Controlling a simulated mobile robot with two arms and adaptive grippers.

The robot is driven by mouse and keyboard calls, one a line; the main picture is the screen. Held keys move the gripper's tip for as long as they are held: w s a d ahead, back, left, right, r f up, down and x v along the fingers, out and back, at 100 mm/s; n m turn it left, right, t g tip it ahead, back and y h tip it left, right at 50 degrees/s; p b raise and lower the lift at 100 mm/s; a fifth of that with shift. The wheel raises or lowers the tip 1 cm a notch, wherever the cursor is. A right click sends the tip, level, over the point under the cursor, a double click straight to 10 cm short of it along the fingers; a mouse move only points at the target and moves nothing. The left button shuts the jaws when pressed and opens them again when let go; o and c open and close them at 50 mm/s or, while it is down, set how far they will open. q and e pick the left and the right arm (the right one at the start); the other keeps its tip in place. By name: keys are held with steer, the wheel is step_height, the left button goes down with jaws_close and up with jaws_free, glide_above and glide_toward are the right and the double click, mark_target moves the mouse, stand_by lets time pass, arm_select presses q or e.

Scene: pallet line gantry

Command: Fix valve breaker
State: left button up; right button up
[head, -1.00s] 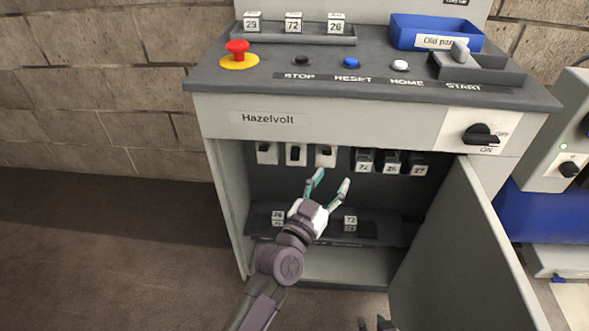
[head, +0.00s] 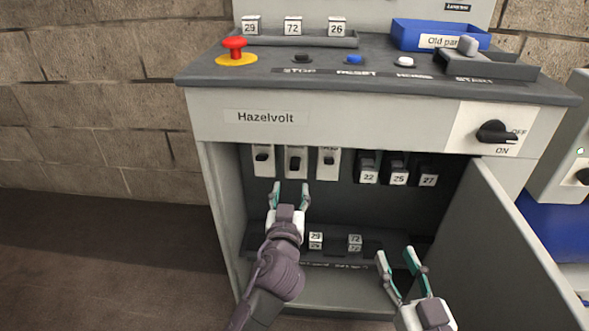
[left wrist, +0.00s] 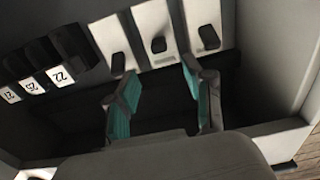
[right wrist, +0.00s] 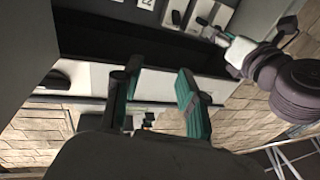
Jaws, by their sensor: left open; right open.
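Three white breakers with black toggles hang in the open Hazelvolt cabinet: left (head: 262,169), middle (head: 297,172) and right (head: 328,172). The middle toggle looks slightly lower in the head view. Three black modules, 22 (head: 368,170), 25 (head: 398,172) and 27 (head: 428,173), hang to their right. My left gripper (head: 289,188) is open and empty just below the left and middle breakers. In the left wrist view its fingers (left wrist: 158,80) stand apart below the breakers. My right gripper (head: 400,257) is open and empty at the lower right, before the cabinet.
The cabinet door (head: 500,250) stands open at right. On top are a red stop button (head: 234,47), numbered blocks in a tray and a blue Old parts bin (head: 405,34). A rotary ON/OFF switch (head: 496,131) is on the front.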

mark_target(294, 168)
arm_select(q)
steer(key=w+b, duration=0.1)
steer(key=w, duration=0.8)
steer(key=shift+w+f+b, duration=0.1)
steer(key=shift+w+b, duration=0.1)
steer(key=shift+b, duration=0.15)
steer(key=shift+w, duration=0.35)
arm_select(e)
step_height(294, 168, up, 8)
steer(key=s+t+y, duration=0.1)
steer(key=s+t, duration=0.1)
steer(key=t, duration=0.3)
steer(key=shift+a+f+y, duration=0.2)
steer(key=shift+a+y, duration=0.1)
steer(key=shift+y, duration=0.1)
steer(key=shift+s, duration=0.1)
arm_select(q)
jaws_close()
